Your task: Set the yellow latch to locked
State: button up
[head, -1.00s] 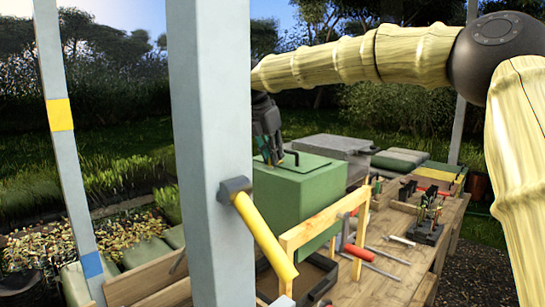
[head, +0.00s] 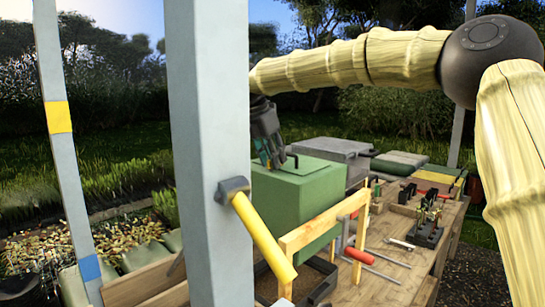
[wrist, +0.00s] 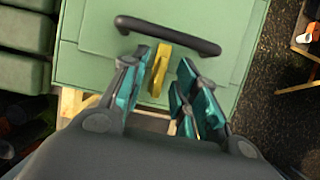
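A yellow latch (wrist: 160,70) stands on the green box (wrist: 221,50), beside its dark bar handle (wrist: 170,36), in the wrist view. My gripper (wrist: 165,65) is open, with its teal-padded fingers on either side of the latch. The latch is closer to the left finger; I cannot tell whether they touch. In the head view my gripper (head: 268,150) is over the top of the green box (head: 305,205), next to the dark handle (head: 292,160). The latch is not visible there, and a grey post hides part of the box.
The grey post (head: 207,100) stands close in front, with a yellow bar (head: 263,235) slanting from its bracket. A wooden frame (head: 315,232) stands before the box. The workbench (head: 400,275) holds a red-handled tool (head: 358,255) and a dark tool rack (head: 427,232).

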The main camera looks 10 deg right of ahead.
jog(key=shift+r, duration=0.15)
jog(key=v, duration=1.1)
jog(key=shift+r, duration=0.4)
jog(key=shift+f, duration=0.1)
